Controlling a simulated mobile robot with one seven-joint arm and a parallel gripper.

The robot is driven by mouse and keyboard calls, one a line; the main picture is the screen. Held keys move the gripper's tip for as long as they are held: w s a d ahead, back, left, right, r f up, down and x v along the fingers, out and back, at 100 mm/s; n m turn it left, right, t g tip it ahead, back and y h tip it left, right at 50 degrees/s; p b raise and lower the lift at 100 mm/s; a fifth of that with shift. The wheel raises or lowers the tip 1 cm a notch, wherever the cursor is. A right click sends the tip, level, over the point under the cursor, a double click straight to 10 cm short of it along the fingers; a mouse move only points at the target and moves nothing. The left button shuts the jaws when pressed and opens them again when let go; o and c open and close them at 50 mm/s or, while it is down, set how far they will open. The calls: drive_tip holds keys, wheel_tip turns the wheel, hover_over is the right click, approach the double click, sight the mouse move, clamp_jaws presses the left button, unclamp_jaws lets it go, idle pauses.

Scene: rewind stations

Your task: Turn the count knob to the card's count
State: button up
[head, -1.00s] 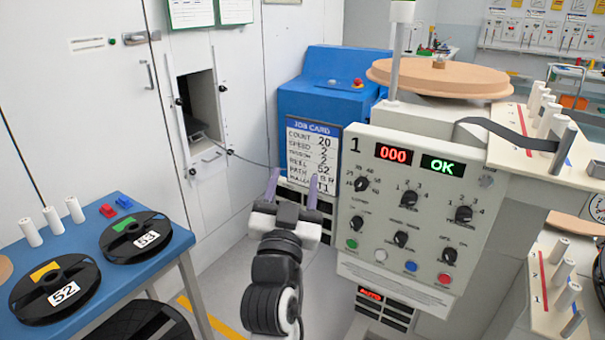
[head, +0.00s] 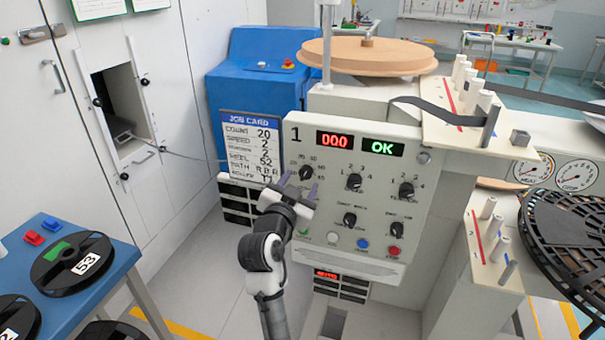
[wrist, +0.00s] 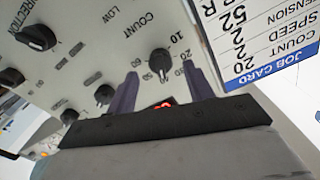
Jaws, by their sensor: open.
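The count knob (head: 306,172) is a black dial at the upper left of the cream panel (head: 420,215), ringed by count numbers. In the wrist view the count knob (wrist: 160,62) shows upside down, beyond and between my fingertips. The job card (head: 250,145) hangs left of the panel and reads COUNT 20; it also shows in the wrist view (wrist: 262,45). The red display (head: 335,141) reads 000 and the green one (head: 383,147) reads OK. My gripper (head: 298,188) is open and empty, just below and in front of the count knob, apart from it in the wrist view.
Other knobs (head: 354,182) and coloured buttons (head: 362,243) sit close by on the panel. A blue table (head: 115,262) with reels stands at the left. A wooden disc (head: 368,57) is above the panel. A black reel (head: 570,235) is at the right. Open floor lies before the panel.

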sight(303, 177)
drive_tip(key=shift+x, duration=1.6)
drive_tip(key=c, duration=1)
